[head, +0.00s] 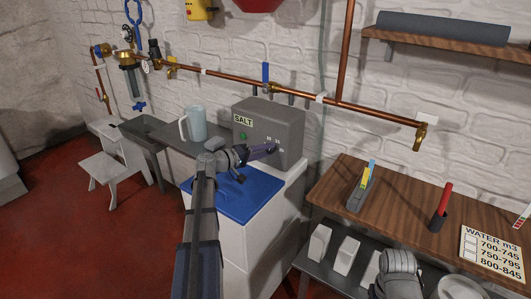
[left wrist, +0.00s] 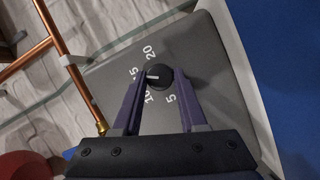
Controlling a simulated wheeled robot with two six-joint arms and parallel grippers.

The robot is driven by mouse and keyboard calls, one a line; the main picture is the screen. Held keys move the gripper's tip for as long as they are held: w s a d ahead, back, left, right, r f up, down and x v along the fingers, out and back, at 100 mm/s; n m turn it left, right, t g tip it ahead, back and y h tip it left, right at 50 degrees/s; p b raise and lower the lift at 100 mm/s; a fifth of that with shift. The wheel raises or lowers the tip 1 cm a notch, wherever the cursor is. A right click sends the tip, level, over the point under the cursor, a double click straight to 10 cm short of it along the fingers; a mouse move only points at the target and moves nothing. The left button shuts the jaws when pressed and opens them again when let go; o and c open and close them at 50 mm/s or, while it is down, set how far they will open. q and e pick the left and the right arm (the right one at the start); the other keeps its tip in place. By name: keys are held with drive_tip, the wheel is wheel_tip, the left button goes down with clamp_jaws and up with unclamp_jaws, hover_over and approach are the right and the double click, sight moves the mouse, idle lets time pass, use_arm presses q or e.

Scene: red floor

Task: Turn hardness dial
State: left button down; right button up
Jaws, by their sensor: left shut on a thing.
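The hardness dial (left wrist: 160,71) is a round black knob on the grey face of the salt unit (head: 262,116). Its white mark points left in the left wrist view, close to the 15. The numbers 5, 10, 15 and 20 ring it. My left gripper (head: 270,149) reaches the front of the unit in the head view. In the left wrist view its two purple fingers (left wrist: 158,84) are shut on the dial, one on each side. In the head view the dial is hidden by the gripper. My right gripper's fingers do not show.
A blue lid (head: 235,200) lies on the white cabinet below the unit. A clear pitcher (head: 194,124) stands left of the unit. Copper pipes (head: 225,77) run along the wall behind. A wooden table (head: 405,203) on the right holds a test strip holder and a water chart (head: 492,252).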

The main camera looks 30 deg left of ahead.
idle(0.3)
use_arm(q)
drive_tip(key=shift+c, duration=2.2)
unclamp_jaws()
drive_tip(key=f+v, duration=0.1)
drive_tip(key=v, duration=0.6)
drive_tip(key=shift+s+a+r+p, duration=0.2)
drive_tip(key=shift+s+r+p, duration=0.15)
drive_tip(key=shift+r+p, duration=0.15)
